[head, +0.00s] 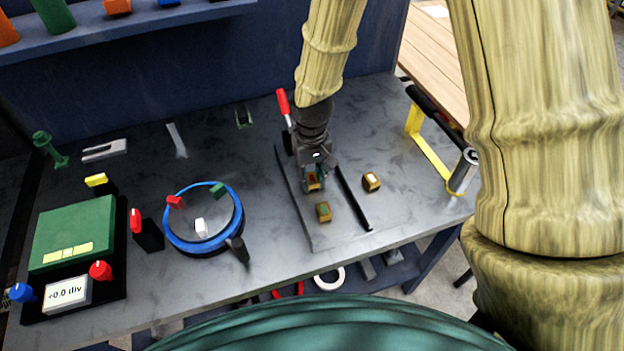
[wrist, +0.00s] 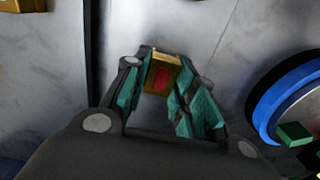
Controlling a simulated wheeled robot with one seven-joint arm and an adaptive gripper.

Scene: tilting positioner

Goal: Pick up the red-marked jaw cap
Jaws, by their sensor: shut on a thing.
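The red-marked jaw cap (head: 314,184) is a small brass-coloured block with a red patch, between my fingertips in the head view. My gripper (head: 314,178) is shut on it, pointing down over the dark plate. In the wrist view the cap (wrist: 161,77) sits between the teal finger pads of my gripper (wrist: 163,82), its red patch facing the camera. I cannot tell whether it touches the plate. A green-marked cap (head: 324,212) lies just in front of my gripper, and a white-marked cap (head: 371,181) lies to the right.
A dark bar (head: 353,198) lies right of my gripper. A red-handled clamp (head: 283,104) stands close behind it. A blue-rimmed round dish (head: 168,236) with small coloured blocks is to the left. A yellow-and-black frame (head: 432,155) stands at the right edge. The bench between dish and plate is clear.

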